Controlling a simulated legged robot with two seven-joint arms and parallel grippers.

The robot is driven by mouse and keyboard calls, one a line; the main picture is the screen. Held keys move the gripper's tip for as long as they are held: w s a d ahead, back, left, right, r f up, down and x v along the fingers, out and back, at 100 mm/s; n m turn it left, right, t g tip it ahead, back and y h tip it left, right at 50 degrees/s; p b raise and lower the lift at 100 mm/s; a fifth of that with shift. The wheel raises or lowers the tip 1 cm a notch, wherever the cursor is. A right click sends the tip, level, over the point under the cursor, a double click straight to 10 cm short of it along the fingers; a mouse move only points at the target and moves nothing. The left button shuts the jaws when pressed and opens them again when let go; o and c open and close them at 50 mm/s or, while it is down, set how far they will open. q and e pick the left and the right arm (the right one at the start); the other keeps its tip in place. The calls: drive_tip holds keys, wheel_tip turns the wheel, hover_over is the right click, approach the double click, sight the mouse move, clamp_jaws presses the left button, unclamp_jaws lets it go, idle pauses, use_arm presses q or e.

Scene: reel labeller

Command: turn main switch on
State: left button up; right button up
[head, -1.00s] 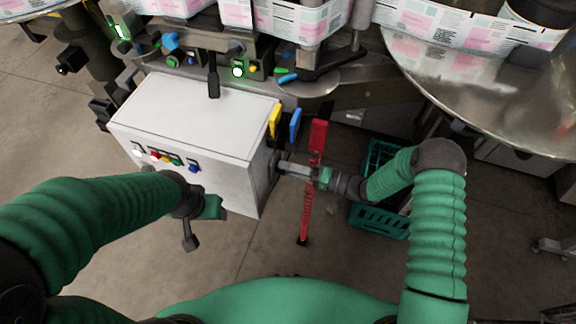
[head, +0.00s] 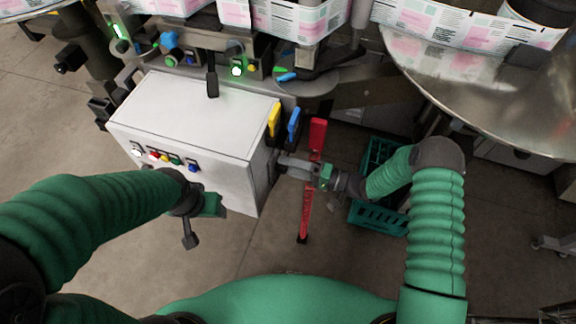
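The white control box (head: 190,100) stands left of centre, with a row of coloured buttons (head: 165,157) on its front. My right gripper (head: 283,164) reaches in from the right, with its fingertips at the box's right side wall. A small dark part, perhaps the main switch (head: 272,168), shows at the fingertips. The fingers mostly cover it, so its position and whether I grip it are unclear. My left gripper (head: 189,238) hangs in front of the box's lower front, apart from the buttons. Its finger opening cannot be made out.
A yellow handle (head: 273,118) and a blue handle (head: 293,124) stick out at the box's right rear corner. A red upright bar (head: 307,195) stands beside my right gripper. A teal crate (head: 378,217) is on the floor behind my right forearm. Label reels and a round metal plate (head: 480,100) lie beyond.

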drive_tip(key=shift+s, duration=0.1)
drive_tip(key=v, duration=1.7)
